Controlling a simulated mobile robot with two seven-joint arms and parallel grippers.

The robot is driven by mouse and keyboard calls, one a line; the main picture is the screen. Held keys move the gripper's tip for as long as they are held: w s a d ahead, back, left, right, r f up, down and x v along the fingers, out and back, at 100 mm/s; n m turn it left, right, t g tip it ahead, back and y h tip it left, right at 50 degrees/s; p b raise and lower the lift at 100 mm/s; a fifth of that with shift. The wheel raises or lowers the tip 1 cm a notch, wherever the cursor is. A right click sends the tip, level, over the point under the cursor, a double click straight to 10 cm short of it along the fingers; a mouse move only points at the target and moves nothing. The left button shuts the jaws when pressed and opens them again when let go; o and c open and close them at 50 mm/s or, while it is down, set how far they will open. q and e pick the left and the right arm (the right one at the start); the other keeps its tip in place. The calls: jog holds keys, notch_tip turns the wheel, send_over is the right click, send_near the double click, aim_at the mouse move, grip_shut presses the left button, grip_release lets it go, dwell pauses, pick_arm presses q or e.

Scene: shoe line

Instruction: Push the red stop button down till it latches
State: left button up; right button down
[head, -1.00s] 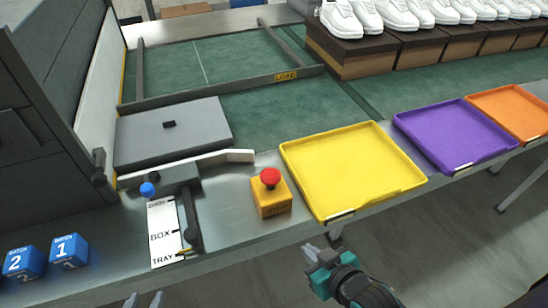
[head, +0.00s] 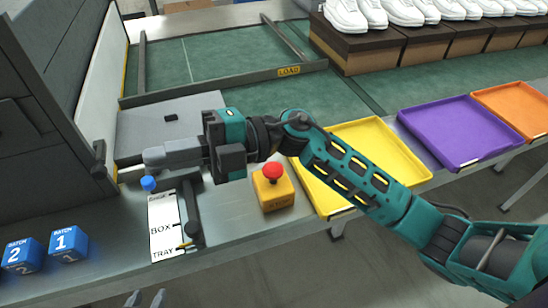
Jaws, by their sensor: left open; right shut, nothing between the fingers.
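The red stop button (head: 272,170) sits on top of a yellow box (head: 275,197) on the metal table, left of the yellow tray. The button's cap looks raised. My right gripper (head: 147,158) is shut and empty. It points left, past the button, above the grey panel and near the blue knob.
Yellow (head: 385,145), purple (head: 458,135) and orange trays line the right side. Two blue batch cubes (head: 68,244) sit at left. Shoes on boxes (head: 400,50) stand behind.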

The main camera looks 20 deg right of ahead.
notch_tip(320, 180, down, 4)
jog(key=d+n+g+h, duration=0.2)
jog(key=n+h, duration=0.2)
jog(key=h, duration=0.3)
notch_tip(320, 180, up, 2)
jog(key=m+t+h, duration=0.2)
jog(key=t+h, duration=0.2)
jog(key=h, duration=0.8)
send_over(273, 167)
jog(key=shift+s+d+b, duration=0.25)
jog(key=shift+d+b, duration=0.05)
jog(key=shift+b, duration=0.15)
jog(key=f, duration=1.3)
jog(key=shift+w+a+f, duration=0.1)
jog(key=shift+a+f, duration=0.1)
jog(key=shift+f, duration=0.3)
